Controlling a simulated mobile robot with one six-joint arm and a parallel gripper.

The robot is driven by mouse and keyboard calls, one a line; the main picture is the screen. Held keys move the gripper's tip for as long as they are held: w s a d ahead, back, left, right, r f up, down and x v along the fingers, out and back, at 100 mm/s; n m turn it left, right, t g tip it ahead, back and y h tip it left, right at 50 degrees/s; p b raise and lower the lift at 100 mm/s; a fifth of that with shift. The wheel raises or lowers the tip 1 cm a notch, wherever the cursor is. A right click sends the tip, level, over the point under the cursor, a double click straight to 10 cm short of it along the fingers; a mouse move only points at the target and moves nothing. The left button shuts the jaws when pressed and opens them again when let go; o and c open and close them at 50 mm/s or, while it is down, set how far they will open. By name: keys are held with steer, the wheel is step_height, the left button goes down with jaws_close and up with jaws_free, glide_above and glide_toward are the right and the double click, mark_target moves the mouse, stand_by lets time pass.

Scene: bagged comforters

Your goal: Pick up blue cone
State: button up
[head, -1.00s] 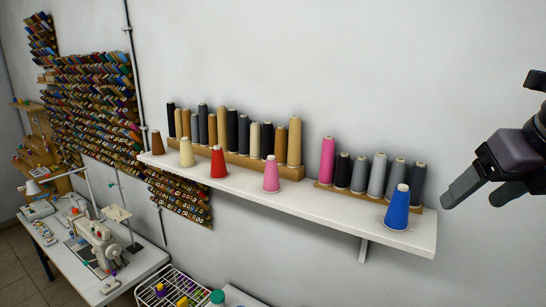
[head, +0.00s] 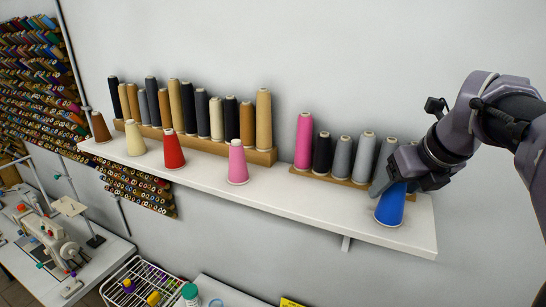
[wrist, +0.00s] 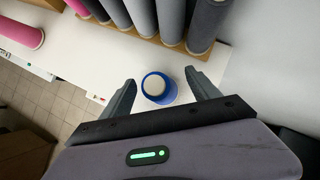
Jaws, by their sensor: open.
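The blue cone (head: 391,207) stands upright near the right end of the white shelf (head: 290,208). In the wrist view the blue cone (wrist: 158,88) is seen from above, with its pale top, between the two fingers of my gripper (wrist: 160,92). My gripper (head: 388,182) is open, with its fingers on either side of the cone's upper part. A gap shows between the cone and each finger in the wrist view. The gripper hides part of the cone's top in the head view.
A row of grey and dark spools (head: 342,156) on a wooden base stands close behind the blue cone. A pink cone (head: 237,162), a red cone (head: 172,150), a cream cone (head: 134,139) and a brown cone (head: 100,127) stand further left along the shelf. The shelf between the pink and blue cones is clear.

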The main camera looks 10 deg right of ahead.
mark_target(388, 197)
steer(key=f, duration=0.2)
steer(key=w+f, duration=0.1)
steer(key=f, duration=0.1)
steer(key=shift+w+a, duration=0.15)
steer(key=shift+w, duration=0.25)
steer(key=shift+s, duration=0.2)
steer(key=c, duration=0.5)
steer(key=shift+w, duration=0.1)
jaws_close()
steer(key=shift+r, duration=0.1)
